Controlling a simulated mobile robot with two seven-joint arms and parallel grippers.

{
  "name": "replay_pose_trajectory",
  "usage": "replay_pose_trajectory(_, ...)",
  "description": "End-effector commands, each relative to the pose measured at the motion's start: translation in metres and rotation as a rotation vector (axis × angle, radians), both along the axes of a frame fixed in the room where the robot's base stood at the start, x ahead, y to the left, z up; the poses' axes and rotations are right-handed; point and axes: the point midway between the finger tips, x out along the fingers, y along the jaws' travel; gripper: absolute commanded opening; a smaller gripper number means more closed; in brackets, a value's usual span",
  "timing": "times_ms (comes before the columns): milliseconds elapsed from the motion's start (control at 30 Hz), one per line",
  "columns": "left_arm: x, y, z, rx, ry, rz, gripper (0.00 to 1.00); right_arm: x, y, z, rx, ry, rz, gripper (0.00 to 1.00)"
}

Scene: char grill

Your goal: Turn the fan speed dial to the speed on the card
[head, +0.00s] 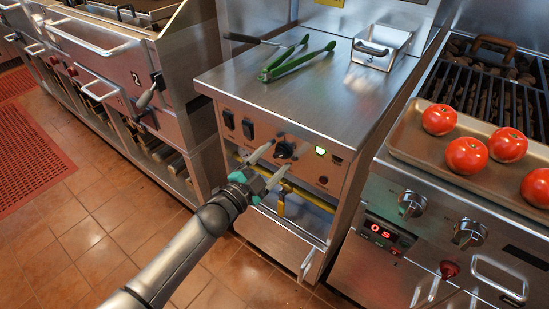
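The black fan dial (284,149) is on the steel front panel (234,105) of the middle unit. My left gripper (281,155) reaches up to this panel from below. Its two pale fingers are apart, with their tips close to the dial, one to its left and one just below it. I cannot tell whether they touch it. The dial's pointer and markings are too small to read. I cannot make out a speed card for certain. My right gripper is not in view.
Two black switches (247,129) are left of the dial. At right, a tray (409,147) holds several tomatoes above two knobs (411,204) and a red display (390,233).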

Motion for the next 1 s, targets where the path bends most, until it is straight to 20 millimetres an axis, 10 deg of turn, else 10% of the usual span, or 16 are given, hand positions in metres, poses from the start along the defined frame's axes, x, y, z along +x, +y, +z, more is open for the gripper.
replay_pose_trajectory(467,-0.008,0.006,0.000,0.000,0.002,0.000,0.79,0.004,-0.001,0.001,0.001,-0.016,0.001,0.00)
replay_pose_trajectory(1000,-0.077,0.055,0.001,0.000,0.004,0.001,0.79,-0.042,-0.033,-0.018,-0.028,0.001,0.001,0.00)
